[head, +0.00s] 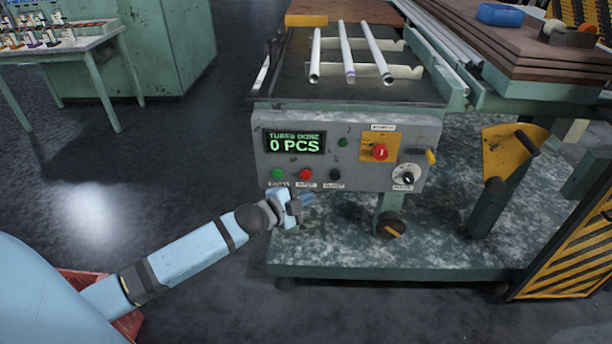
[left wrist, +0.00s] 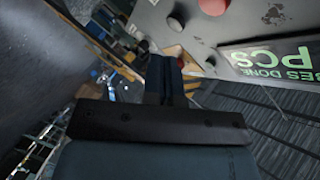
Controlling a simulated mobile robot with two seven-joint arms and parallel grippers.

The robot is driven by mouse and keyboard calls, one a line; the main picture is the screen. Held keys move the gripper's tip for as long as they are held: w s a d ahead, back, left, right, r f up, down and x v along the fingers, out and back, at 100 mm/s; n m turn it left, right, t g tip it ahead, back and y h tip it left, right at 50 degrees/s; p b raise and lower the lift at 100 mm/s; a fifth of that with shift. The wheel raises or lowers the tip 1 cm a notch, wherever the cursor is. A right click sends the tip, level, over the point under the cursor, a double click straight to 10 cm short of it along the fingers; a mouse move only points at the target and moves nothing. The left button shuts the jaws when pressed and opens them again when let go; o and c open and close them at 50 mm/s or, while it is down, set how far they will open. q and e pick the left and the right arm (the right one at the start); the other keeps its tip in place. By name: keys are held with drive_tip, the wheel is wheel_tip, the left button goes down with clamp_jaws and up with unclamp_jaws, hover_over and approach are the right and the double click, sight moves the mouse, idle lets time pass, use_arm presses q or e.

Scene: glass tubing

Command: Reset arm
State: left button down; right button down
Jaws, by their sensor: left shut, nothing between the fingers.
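My left arm reaches in from the lower left in the head view. My left gripper (head: 306,199) is just below the lower edge of the grey control panel (head: 350,165), near its row of buttons. In the left wrist view the fingers (left wrist: 166,80) are together with nothing between them, and the panel is close by. The panel carries a green button (head: 277,175), a red button (head: 305,174), a black button (head: 335,174) and a display (head: 295,143) reading "TUBES DONE 0 PCS". I cannot tell if the gripper touches the panel. My right gripper is not in view.
Three glass tubes (head: 347,52) lie on the machine top above the panel. A red knob (head: 380,152) and a dial (head: 405,175) sit on the panel's right. A red crate (head: 128,326) is partly hidden behind my arm. Open floor (head: 190,150) lies left of the machine.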

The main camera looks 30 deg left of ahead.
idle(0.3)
